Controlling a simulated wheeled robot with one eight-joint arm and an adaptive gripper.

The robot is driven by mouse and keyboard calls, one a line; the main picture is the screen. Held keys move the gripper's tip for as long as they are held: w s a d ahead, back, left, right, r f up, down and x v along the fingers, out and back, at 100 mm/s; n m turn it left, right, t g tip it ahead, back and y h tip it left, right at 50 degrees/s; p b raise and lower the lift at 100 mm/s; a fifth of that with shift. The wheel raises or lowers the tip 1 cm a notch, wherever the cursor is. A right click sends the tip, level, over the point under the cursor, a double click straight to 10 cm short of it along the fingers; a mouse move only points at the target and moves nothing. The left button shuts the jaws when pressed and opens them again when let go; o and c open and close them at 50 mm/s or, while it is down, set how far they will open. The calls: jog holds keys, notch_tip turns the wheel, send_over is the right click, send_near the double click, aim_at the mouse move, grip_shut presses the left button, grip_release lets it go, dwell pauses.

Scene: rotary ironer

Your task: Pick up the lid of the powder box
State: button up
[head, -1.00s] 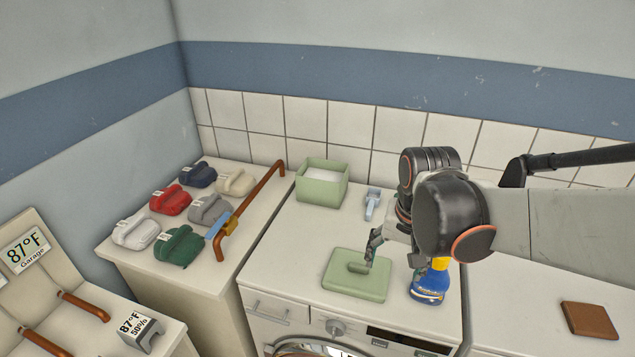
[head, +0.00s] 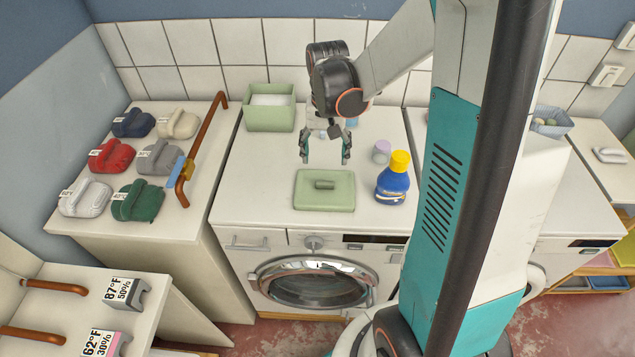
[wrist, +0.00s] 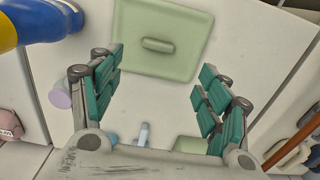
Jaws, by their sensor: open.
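The lid (head: 324,190) is a flat light-green square with a raised bar handle, lying on top of the washing machine (head: 240,200). The powder box (head: 269,108) is a green open box with white powder inside, behind and to the left of the lid. My gripper (head: 325,158) is open and empty above the machine top, just behind the lid in the head view. In the wrist view the lid (wrist: 165,40) lies beyond my spread fingers (wrist: 160,90), with its handle roughly centred between them. My fingers do not appear to touch it.
A blue bottle with a yellow cap (head: 393,180) stands close to the right of the lid, with a small lilac cylinder (head: 381,152) behind it. A blue scoop-like item shows in the wrist view (wrist: 144,134). Folded cloths (head: 138,200) lie on the left cabinet.

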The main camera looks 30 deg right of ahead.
aim_at(325, 182)
notch_tip(325, 182, down, 11)
jog(key=shift+d+f+b, duration=0.15)
jog(key=shift+b, duration=0.7)
jog(key=shift+c, duration=0.2)
jog(key=c, duration=1.1)
